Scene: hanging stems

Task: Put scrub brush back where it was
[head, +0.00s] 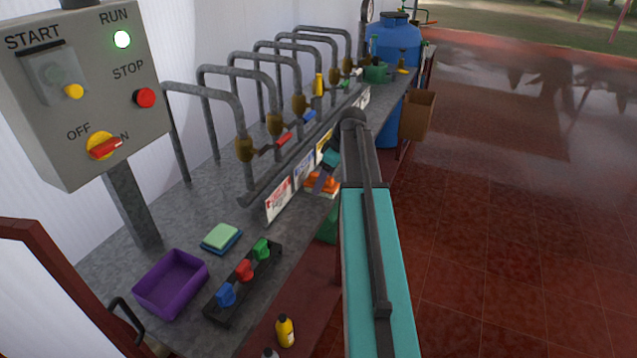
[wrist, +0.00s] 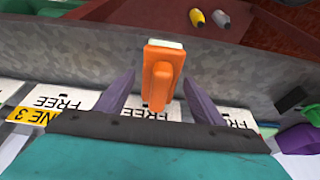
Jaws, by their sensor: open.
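The scrub brush (wrist: 160,78) has an orange body and handle with a pale strip along its far edge. In the wrist view it lies over the grey metal bench (wrist: 225,75), between the fingers of my gripper (wrist: 159,76). The fingers are open, one on each side, with a visible gap to the brush. In the head view the orange brush (head: 322,186) is at the bench's front edge, below the sign rail, partly covered by my gripper (head: 320,181). Its underside is hidden.
White and yellow signs (head: 278,197) line the rail close behind the brush. Valve pipes (head: 245,150) stand behind them. A purple bin (head: 170,283), sponges (head: 221,238) and a knob rack (head: 244,280) are nearer on the bench. A yellow bottle (head: 285,331) stands lower down.

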